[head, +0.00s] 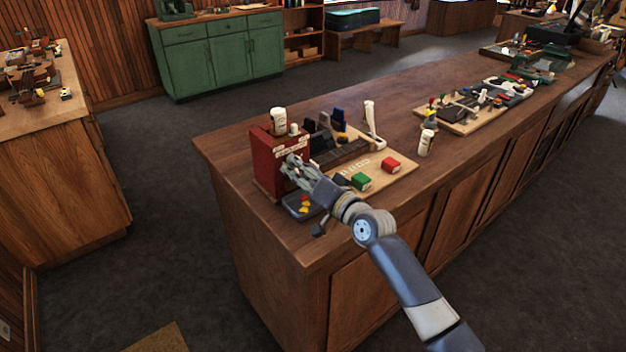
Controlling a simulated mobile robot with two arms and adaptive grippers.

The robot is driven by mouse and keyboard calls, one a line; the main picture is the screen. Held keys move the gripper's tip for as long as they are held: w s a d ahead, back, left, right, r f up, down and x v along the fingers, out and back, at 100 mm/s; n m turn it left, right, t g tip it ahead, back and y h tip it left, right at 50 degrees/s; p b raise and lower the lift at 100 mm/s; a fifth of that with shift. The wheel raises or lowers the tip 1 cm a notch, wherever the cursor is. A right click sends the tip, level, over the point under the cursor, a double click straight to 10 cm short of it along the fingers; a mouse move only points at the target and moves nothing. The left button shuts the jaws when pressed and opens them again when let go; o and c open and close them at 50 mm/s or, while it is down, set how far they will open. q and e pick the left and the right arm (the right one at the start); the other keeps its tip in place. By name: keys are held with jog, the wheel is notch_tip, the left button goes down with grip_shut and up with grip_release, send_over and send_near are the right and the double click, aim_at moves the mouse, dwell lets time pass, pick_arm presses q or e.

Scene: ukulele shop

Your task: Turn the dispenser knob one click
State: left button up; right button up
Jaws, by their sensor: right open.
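The dispenser looks to be the red box (264,160) with pale labels, standing upright near the left end of the long wooden counter. My right gripper (288,161) is open at the front face of the red box. The knob cannot be made out; the gripper covers that part of the face. I cannot tell whether the fingers touch the box. A dark tray (291,208) with small red and yellow pieces lies in front of the box, below the gripper. My left gripper is not in view.
A white bottle (278,120) stands at the red box's top. A board (393,180) with a green block (361,182) and a red block (390,164) lies to the right. Another white bottle (426,143) stands beyond it. The counter's left end (222,150) is bare.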

jog(key=v, duration=1.1)
jog(key=shift+s, duration=0.2)
jog(key=shift+f, duration=0.1)
